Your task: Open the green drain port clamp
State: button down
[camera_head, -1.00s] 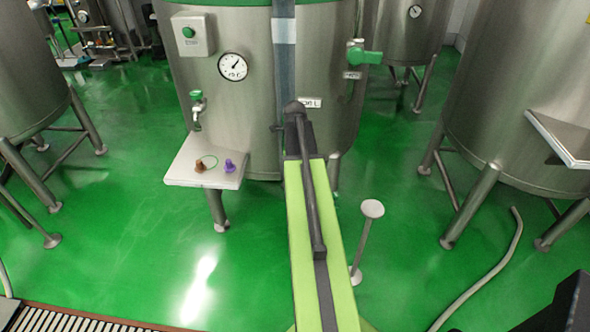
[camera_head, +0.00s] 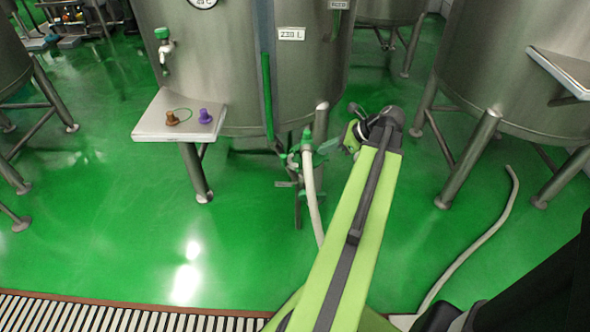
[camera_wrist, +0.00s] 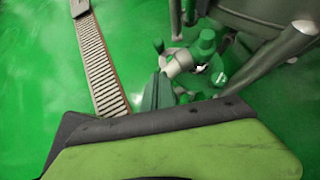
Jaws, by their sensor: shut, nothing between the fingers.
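The drain port (camera_head: 306,152) is low under the middle tank, with green clamp parts around a pale fitting. In the wrist view the port (camera_wrist: 180,62) shows as a metal fitting with green parts, including a round-ended green piece (camera_wrist: 207,42). I cannot tell which part is the clamp lever or whether the clamp is open. My gripper (camera_head: 350,137) is just right of the port in the head view. In the wrist view its narrow shut fingers (camera_wrist: 158,92) point towards the port. They look empty, and I cannot tell whether they touch it.
A pale hose (camera_head: 312,200) runs down from the port to the floor. Tank legs (camera_head: 320,122) stand close behind. A small shelf (camera_head: 160,128) with brown and purple stoppers is at left. A slatted floor drain (camera_head: 100,312) crosses the front. Open green floor lies left.

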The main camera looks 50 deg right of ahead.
jog(key=b, duration=0.7)
send_near(287, 159)
jog(key=x, duration=0.5)
jog(key=shift+s+a+f, duration=0.1)
jog(key=shift+s+f, duration=0.1)
jog(key=shift+w+a, duration=0.15)
jog(key=shift+w, duration=0.3)
